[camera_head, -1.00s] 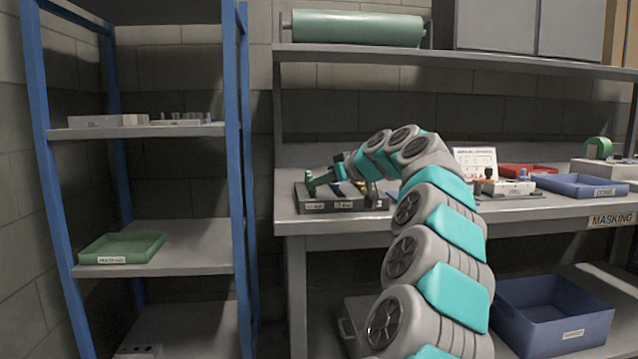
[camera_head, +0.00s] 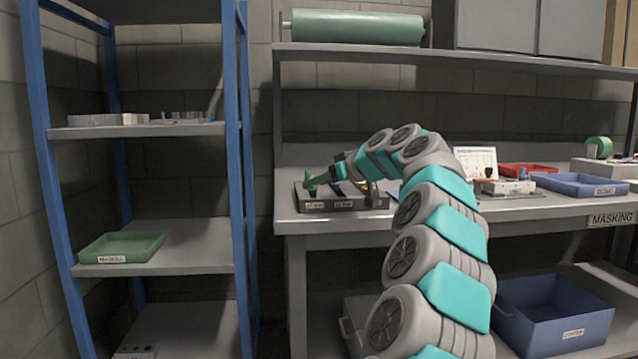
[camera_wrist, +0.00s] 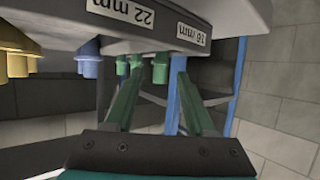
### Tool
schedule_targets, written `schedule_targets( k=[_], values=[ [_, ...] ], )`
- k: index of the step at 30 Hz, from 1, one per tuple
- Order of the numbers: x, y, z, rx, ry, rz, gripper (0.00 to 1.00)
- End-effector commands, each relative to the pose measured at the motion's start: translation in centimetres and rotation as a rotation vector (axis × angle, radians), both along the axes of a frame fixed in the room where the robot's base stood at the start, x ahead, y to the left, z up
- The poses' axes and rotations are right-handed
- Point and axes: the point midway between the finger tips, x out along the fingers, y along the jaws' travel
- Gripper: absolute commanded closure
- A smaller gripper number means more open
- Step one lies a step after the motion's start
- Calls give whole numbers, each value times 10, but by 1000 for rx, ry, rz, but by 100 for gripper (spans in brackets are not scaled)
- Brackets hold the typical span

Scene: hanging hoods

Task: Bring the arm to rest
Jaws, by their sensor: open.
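My arm reaches up and left over the workbench (camera_head: 420,212), with my gripper (camera_head: 314,183) at the dark plug tray (camera_head: 343,204) on the bench's left end. In the wrist view my gripper (camera_wrist: 158,80) shows two green fingers spread apart, with nothing clearly held between them. The tray (camera_wrist: 150,45) shows upside down there, with labels reading 22 mm and 16 mm. Green plugs (camera_wrist: 160,68) appear near and between the fingertips; whether they touch cannot be told. Blue plugs (camera_wrist: 88,60) and yellow plugs (camera_wrist: 18,60) lie farther left.
A blue-framed shelf rack (camera_head: 240,180) stands left, holding a green tray (camera_head: 122,247). An upper shelf (camera_head: 400,55) with a green roll (camera_head: 357,28) spans above the bench. A blue tray (camera_head: 582,184) and red tray (camera_head: 527,169) are right; a blue bin (camera_head: 553,312) sits below.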

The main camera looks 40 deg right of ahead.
Motion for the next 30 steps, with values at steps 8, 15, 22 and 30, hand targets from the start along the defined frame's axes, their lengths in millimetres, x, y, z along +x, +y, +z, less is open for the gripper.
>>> schedule_targets(
  k=[8,15,22,30],
  values=[
    [-29,-3,13,-2,-3,-2,45],
    [-63,-6,28,-2,-5,-2,45],
    [-70,-6,30,0,-1,-1,45],
    [-52,59,16,45,74,85,45]
  ],
)
